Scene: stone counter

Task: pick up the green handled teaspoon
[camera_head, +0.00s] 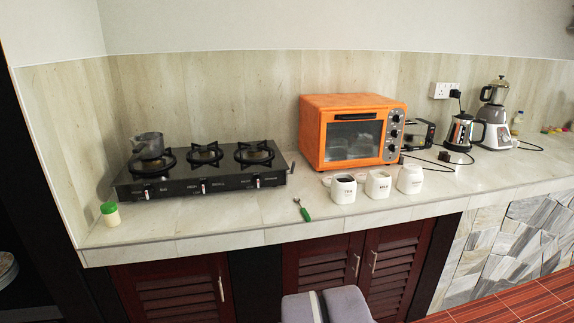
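The green handled teaspoon (304,212) lies on the pale stone counter, a little back from its front edge. Its green handle points toward the front and its small metal end points back and left. It lies in the open space between the gas stove and the white canisters, touching neither.
A black gas stove (215,183) with a grey pot (148,146) stands left of the teaspoon. An orange oven (314,135) is behind it. White canisters (344,190) stand close on its right. A green-lidded jar (111,215) is far left. Counter around the teaspoon is clear.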

